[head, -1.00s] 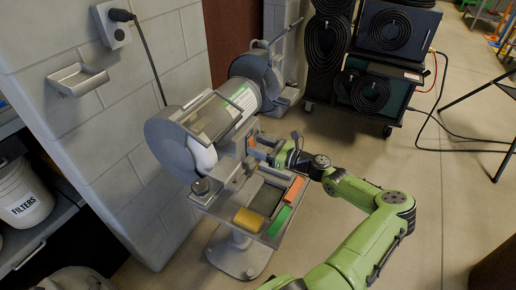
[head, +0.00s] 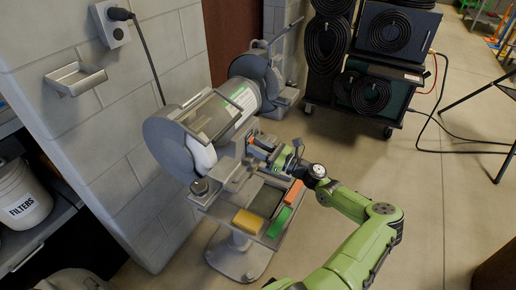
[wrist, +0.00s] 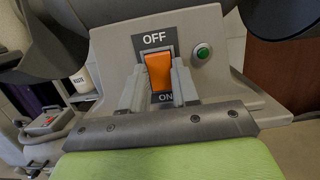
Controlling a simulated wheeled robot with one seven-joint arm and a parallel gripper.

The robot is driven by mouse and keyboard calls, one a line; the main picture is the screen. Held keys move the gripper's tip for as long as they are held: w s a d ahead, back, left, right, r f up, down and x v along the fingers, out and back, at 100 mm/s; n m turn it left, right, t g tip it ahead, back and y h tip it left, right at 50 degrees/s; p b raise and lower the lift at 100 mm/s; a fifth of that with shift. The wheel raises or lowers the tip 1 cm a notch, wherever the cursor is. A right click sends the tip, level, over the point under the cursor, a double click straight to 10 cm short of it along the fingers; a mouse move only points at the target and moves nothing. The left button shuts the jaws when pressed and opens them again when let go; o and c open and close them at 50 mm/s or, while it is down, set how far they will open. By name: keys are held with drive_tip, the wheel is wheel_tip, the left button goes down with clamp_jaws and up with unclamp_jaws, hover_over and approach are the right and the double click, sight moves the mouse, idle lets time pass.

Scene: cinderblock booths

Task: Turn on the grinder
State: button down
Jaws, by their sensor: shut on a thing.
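The bench grinder (head: 216,118) stands on a pedestal beside the block wall, with a wheel at each end. In the wrist view its grey front panel (wrist: 215,70) carries an orange switch (wrist: 159,70), with OFF printed above and ON below. A green round button or lamp (wrist: 202,52) is to its right. My gripper (wrist: 159,88) is at the panel, one grey finger on each side of the switch, shut on it. The fingers hide the switch's side edges; I cannot tell which way it is set. In the head view my gripper (head: 266,151) reaches the grinder's front.
A tray below the grinder holds a yellow block (head: 247,222), a green block (head: 279,222) and an orange block (head: 294,192) close under my arm. A cart with coiled hoses (head: 370,90) stands behind. A filters bucket (head: 22,197) is at left.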

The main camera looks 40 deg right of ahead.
drive_tip(key=shift+f+t, duration=0.1)
drive_tip(key=shift+t, duration=0.3)
drive_tip(key=c, duration=0.8)
unclamp_jaws()
drive_tip(key=shift+c, duration=0.2)
drive_tip(key=p+v, duration=0.1)
drive_tip(key=v, duration=1.4)
drive_tip(key=shift+s, duration=0.35)
drive_tip(key=shift+d+f, duration=0.1)
drive_tip(key=shift+d, duration=0.1)
